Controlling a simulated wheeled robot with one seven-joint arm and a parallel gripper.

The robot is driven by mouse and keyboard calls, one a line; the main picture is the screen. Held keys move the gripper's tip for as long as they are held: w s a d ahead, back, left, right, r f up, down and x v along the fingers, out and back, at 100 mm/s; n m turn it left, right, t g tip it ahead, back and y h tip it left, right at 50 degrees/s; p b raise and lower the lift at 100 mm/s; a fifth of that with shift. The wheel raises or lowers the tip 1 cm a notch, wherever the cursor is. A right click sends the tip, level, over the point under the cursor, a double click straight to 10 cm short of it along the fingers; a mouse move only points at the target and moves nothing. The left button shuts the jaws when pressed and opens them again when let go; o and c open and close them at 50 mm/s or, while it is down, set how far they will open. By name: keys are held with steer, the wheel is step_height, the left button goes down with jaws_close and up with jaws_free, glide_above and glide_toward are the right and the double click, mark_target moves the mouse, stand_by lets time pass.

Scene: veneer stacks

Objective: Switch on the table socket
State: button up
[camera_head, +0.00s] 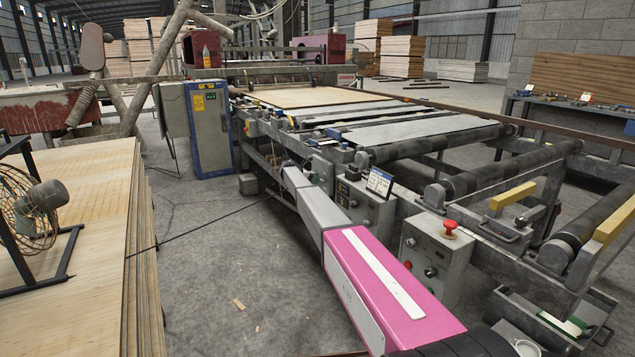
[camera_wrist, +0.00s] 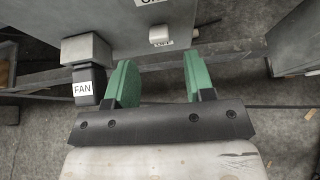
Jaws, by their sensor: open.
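In the wrist view, a grey box (camera_wrist: 120,22) fills the top. A small white switch (camera_wrist: 159,33) sits on its lower edge, with a small label under it that I cannot read surely. To its left is a grey socket housing (camera_wrist: 86,48) with a black plug (camera_wrist: 84,82) labelled "FAN" beneath it. My gripper (camera_wrist: 158,66) has two green fingers spread wide, with nothing between them. The switch lies just beyond the gap between the fingertips, apart from them. In the head view, my arm reaches to the machine's near side; I cannot make out the socket there.
A metal fan (camera_head: 38,210) stands on a veneer stack (camera_head: 85,235) at left. A dark cable (camera_head: 200,228) crosses the floor to the roller machine (camera_head: 430,130). A control box (camera_head: 433,258) with a red button stands right of my arm. Floor between stack and machine is mostly clear.

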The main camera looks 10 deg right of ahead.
steer(key=v, duration=0.6)
steer(key=shift+a+r, duration=0.1)
steer(key=s+d+f+m+g+y, duration=0.1)
steer(key=s+d+f+m+y, duration=0.2)
steer(key=s, duration=0.9)
steer(key=s+d+f+m+g, duration=0.1)
steer(key=s+d+f+m, duration=0.3)
steer(key=s, duration=0.8)
steer(key=s+d+f+m+g+y, duration=0.1)
steer(key=s+d+f+m+y, duration=0.2)
steer(key=s, duration=0.9)
steer(key=s+f+m+g+y, duration=0.1)
steer(key=s+m, duration=0.5)
steer(key=s, duration=1.1)
steer(key=s+f+m+g+y, duration=0.1)
steer(key=s+m+y, duration=0.3)
steer(key=s, duration=1.4)
steer(key=m, duration=0.2)
steer(key=shift+d+m, duration=0.3)
steer(key=shift+m, duration=0.1)
steer(key=shift+w, duration=0.1)
steer(key=shift+c, duration=0.3)
steer(key=shift+c, duration=0.3)
